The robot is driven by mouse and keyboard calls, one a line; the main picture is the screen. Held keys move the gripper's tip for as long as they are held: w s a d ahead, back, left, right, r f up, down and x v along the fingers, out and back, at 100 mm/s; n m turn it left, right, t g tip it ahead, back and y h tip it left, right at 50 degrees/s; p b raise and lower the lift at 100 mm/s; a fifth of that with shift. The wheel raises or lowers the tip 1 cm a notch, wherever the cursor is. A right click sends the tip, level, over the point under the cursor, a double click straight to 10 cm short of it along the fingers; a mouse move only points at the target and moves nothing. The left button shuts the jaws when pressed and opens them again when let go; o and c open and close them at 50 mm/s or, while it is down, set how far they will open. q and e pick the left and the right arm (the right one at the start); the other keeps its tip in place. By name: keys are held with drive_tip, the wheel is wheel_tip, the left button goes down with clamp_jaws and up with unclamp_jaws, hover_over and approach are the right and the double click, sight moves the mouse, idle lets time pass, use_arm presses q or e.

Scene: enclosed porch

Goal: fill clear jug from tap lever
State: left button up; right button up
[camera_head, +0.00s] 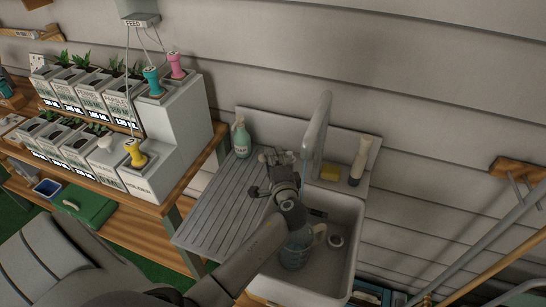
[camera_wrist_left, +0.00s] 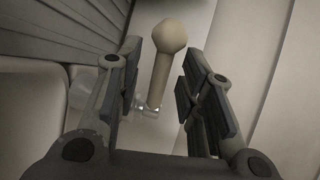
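The clear jug (camera_head: 294,256) stands in the white sink, bluish, with a pale handle on its right; my left arm partly covers it. The grey tap (camera_head: 319,125) arches over the sink from the back ledge. A thin bluish streak shows below its spout, and I cannot tell surely whether it is water. My left gripper (camera_head: 268,158) is beside the tap, over the back of the drainboard. In the left wrist view the tap lever (camera_wrist_left: 166,60), a beige stem with a round knob, shows between the spread fingers (camera_wrist_left: 160,88), with gaps at both sides. My right gripper is not seen.
The sink (camera_head: 345,225) has a ribbed drainboard (camera_head: 208,215) on its left. A green soap bottle (camera_head: 241,139), a yellow sponge (camera_head: 330,173) and a pale tube bottle (camera_head: 361,160) stand along the back. A wooden bench with plant boxes (camera_head: 85,95) is at left.

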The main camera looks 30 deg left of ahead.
use_arm(q)
drive_tip(key=v, duration=1)
drive_tip(key=shift+s, duration=0.2)
drive_tip(key=shift+r, duration=0.1)
drive_tip(key=shift+c, duration=0.2)
drive_tip(key=shift+c, duration=1.1)
drive_tip(key=s+d+b, duration=0.1)
drive_tip(key=b, duration=0.1)
drive_tip(key=d+f+b, duration=0.1)
drive_tip(key=d+b, duration=0.1)
drive_tip(key=b, duration=0.1)
drive_tip(key=s+d+f+b, duration=0.1)
drive_tip(key=b, duration=0.2)
drive_tip(key=shift+s+d+f, duration=0.2)
drive_tip(key=shift+s+d, duration=0.15)
clamp_jaws()
drive_tip(key=r+p+x, duration=0.2)
drive_tip(key=p+x, duration=0.1)
drive_tip(key=x, duration=1)
drive_tip(key=shift+a+r+t+y, duration=0.2)
drive_tip(key=shift+r+t+y, duration=0.1)
drive_tip(key=shift+r, duration=0.05)
